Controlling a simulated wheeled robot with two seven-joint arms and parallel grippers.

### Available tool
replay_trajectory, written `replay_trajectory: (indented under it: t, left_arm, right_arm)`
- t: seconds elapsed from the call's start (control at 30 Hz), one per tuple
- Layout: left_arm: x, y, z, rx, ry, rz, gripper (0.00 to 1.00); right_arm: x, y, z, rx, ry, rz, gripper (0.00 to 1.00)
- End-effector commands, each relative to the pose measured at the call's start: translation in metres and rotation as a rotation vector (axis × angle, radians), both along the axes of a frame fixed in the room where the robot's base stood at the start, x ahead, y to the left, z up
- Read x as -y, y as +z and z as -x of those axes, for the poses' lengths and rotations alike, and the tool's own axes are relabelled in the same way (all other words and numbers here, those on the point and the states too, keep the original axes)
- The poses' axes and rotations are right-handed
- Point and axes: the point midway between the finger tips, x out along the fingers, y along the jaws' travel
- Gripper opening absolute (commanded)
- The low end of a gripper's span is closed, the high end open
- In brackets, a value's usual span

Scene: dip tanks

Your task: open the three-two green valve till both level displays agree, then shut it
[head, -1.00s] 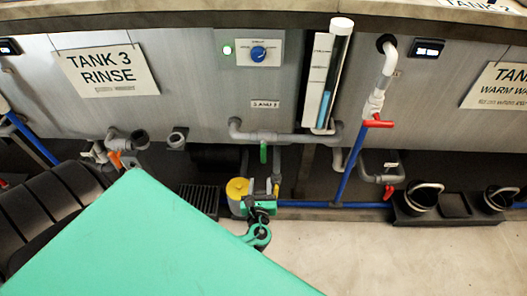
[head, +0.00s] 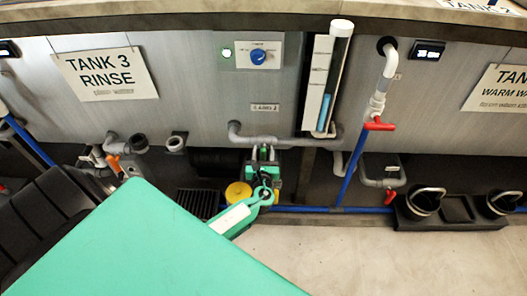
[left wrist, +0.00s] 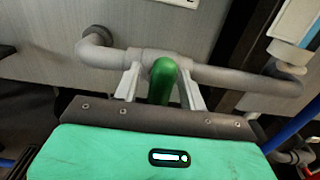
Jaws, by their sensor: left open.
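The green valve handle (left wrist: 162,80) hangs from a grey horizontal pipe (left wrist: 215,72) in the left wrist view, crosswise to the pipe. It also shows small in the head view (head: 263,152). My left gripper (left wrist: 160,82) is open, with one finger on each side of the handle and gaps visible. In the head view my left gripper (head: 263,154) is just below the pipe. Two dark level displays are on the tank fronts, one at the far left (head: 8,49) and one at the right (head: 428,49); their digits are too small to read. My right gripper is not in view.
A sight tube (head: 327,85) with blue liquid stands right of the valve. Red-handled valves (head: 379,125) sit on the right pipes, an orange-handled one (head: 114,163) at left. A yellow-topped object (head: 238,194) is beside my arm. Black buckets (head: 427,199) stand at right.

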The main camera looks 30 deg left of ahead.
Motion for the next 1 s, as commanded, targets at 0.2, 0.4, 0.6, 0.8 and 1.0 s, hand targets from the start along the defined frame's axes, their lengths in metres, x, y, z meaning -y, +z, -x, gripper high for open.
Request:
replay_trajectory:
  t: [0.2, 0.4, 0.6, 0.8, 1.0]
  left_arm:
    - [-0.0040, -0.0006, -0.0063, -0.002, -0.001, 0.001, 0.42]
    - [-0.0040, -0.0004, -0.0061, -0.001, 0.000, 0.001, 0.38]
    - [-0.0039, -0.0004, -0.0059, -0.001, 0.000, 0.001, 0.00]
    - [-0.0039, -0.0008, -0.0058, 0.003, 0.000, 0.006, 0.00]
    - [-0.0044, -0.0019, -0.0054, 0.032, -0.001, 0.052, 0.00]
  right_arm:
    - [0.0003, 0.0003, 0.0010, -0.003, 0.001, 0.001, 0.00]
    - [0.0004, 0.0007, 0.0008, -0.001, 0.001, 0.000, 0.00]
    - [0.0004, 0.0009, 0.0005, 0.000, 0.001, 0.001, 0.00]
    - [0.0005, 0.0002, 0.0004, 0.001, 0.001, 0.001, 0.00]
    - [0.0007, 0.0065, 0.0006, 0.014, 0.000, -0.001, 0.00]
